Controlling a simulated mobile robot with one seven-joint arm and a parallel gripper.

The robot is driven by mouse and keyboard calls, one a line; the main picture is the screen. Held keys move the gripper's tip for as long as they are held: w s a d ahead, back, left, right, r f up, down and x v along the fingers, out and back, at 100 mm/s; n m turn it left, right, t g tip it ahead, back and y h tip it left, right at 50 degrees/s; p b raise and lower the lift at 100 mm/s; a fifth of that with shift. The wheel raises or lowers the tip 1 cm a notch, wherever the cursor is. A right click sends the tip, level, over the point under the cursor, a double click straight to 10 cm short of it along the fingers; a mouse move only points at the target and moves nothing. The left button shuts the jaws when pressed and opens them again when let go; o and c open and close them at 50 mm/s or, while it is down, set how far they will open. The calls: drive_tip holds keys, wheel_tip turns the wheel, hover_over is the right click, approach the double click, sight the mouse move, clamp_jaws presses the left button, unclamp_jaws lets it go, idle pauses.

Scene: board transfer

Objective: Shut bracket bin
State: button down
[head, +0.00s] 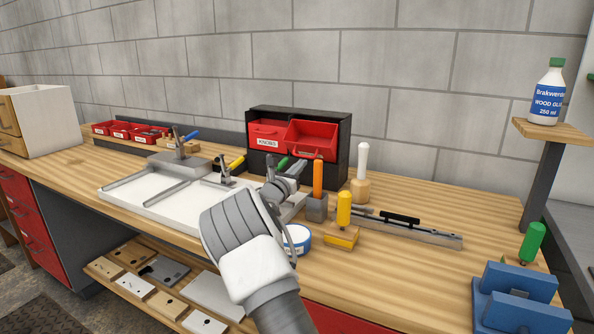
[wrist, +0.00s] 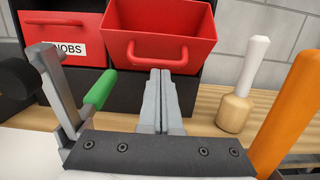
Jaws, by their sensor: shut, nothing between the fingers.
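The black bin cabinet (head: 345,125) holds two red bins side by side. The left bin (head: 268,133), labelled KNOBS, sits further in. The right bin (head: 312,140) is pulled out, with its open top and inside showing; I can read no label on it, so I cannot confirm that it is the bracket bin. In the wrist view the right bin (wrist: 160,18) has a red handle (wrist: 158,52) on its front. My gripper (wrist: 160,72) is shut and empty, its fingertips close to the handle's lower edge; I cannot tell if they touch. It also shows in the head view (head: 299,165).
A green-handled clamp (wrist: 98,92) stands left of my fingers. An orange-handled tool (wrist: 288,110) and a wooden mallet (wrist: 236,108) stand to the right. A white fixture plate (head: 150,203) lies on the bench. The bench's right part (head: 420,275) has free room.

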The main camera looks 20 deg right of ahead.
sight(307, 145)
drive_tip(key=shift+r, duration=0.1)
idle(0.3)
drive_tip(key=shift+r+p, duration=0.3)
drive_tip(key=shift+p, duration=0.7)
